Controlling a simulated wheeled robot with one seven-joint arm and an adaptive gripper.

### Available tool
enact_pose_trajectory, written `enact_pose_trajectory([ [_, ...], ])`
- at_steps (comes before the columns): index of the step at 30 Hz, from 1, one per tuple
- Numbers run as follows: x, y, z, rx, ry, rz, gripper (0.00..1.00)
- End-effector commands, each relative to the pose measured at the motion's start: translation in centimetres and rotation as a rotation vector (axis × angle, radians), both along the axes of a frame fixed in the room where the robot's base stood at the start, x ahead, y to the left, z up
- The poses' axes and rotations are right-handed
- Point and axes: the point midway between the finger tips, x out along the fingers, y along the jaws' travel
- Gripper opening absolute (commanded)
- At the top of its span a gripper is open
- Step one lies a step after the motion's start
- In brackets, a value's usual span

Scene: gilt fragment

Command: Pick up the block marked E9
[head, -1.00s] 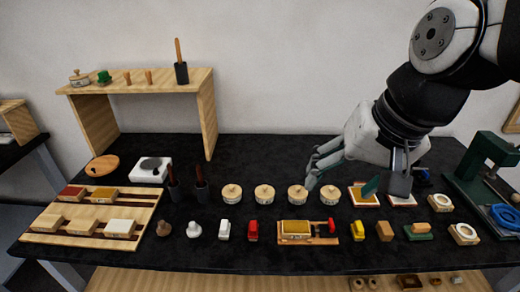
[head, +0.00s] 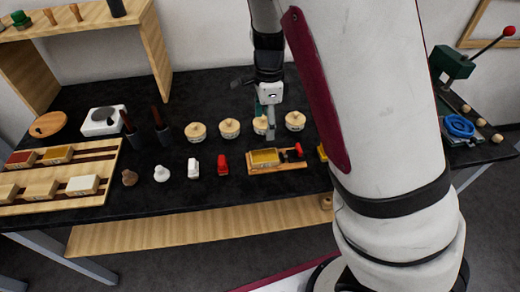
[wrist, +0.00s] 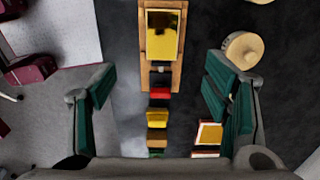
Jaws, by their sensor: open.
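No marking E9 is legible on any block in these views. My gripper (head: 268,118) is above the table, over the row of round lidded pots and behind the gold-topped block (head: 264,157). In the wrist view my gripper (wrist: 160,90) is open and empty, its green pads wide apart. The gold-topped block (wrist: 162,35) lies on a wooden tray ahead of the pads. Below it in that view are a red piece (wrist: 160,93), a yellow block (wrist: 157,117) and a tan block (wrist: 157,138). More blocks lie on the left wooden rack (head: 108,165); their labels are too small to read.
Round pots (head: 229,128) stand behind the gold-topped block. White (head: 193,168) and red (head: 222,165) small pieces stand to its left. A wooden shelf (head: 150,30) rises at the back left.

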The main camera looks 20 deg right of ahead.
Motion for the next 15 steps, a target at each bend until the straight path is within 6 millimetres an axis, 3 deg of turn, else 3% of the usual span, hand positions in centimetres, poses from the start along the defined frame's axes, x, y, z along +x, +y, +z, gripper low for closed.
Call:
enact_pose_trajectory([
  [5,0.3,-0.1,-1.6,-0.013,0.006,-0.027,0.70],
  [15,0.2,-0.2,-7.6,-0.012,0.006,-0.026,0.70],
])
